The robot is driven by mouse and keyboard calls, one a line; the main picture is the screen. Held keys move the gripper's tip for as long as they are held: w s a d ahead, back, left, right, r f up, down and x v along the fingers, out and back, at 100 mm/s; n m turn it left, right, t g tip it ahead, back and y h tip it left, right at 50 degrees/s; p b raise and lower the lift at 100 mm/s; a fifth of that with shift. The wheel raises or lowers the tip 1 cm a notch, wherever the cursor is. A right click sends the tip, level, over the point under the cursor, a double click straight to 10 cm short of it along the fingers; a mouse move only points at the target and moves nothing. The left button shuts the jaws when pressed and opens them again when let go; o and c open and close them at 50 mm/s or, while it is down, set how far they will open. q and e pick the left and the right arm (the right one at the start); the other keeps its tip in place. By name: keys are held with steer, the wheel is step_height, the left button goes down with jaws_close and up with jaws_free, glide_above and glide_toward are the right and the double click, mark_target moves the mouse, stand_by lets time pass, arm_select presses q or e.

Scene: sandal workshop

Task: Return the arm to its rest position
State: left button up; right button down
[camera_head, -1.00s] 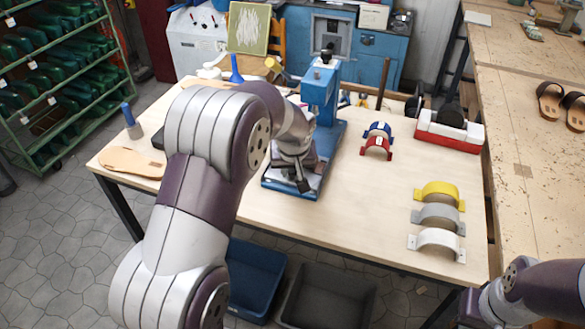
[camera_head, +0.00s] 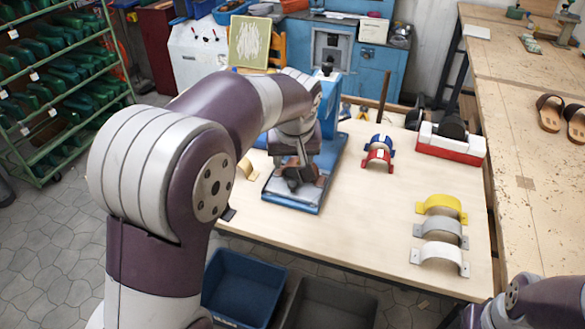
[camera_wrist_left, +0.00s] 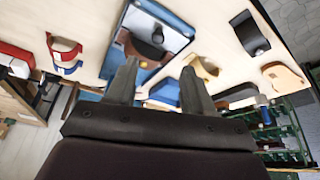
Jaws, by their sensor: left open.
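My left arm reaches in from the left in the head view. Its gripper (camera_head: 293,178) hangs over the base of the blue press (camera_head: 329,100), with a brown piece seen behind its fingers. In the left wrist view the two fingers of my left gripper (camera_wrist_left: 160,88) are spread apart with nothing held between them. The blue press base (camera_wrist_left: 176,28) shows beyond them. Only part of my right arm shows at the lower right of the head view, and its gripper is out of sight.
Red and blue arches (camera_head: 379,152) stand right of the press. Yellow, grey and white arches (camera_head: 440,254) sit near the right edge of the table. A red and white block (camera_head: 450,148) is at the back right. A blue bin (camera_head: 243,287) is below. The table middle is clear.

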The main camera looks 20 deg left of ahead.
arm_select(q)
steer(key=shift+r, duration=0.1)
stand_by(0.4)
steer(key=s+d+f+m+g+h, duration=0.1)
steer(key=s+d+f+m, duration=0.1)
steer(key=s+f, duration=0.4)
steer(key=s+d+f+m+g+h, duration=0.1)
steer(key=s+d+f+m, duration=0.1)
steer(key=s+f, duration=0.5)
steer(key=s+m, duration=0.1)
steer(key=s, duration=0.3)
steer(key=shift+s+d+f+g, duration=0.2)
steer(key=shift+s+d+g, duration=0.05)
steer(key=shift+s+g, duration=0.05)
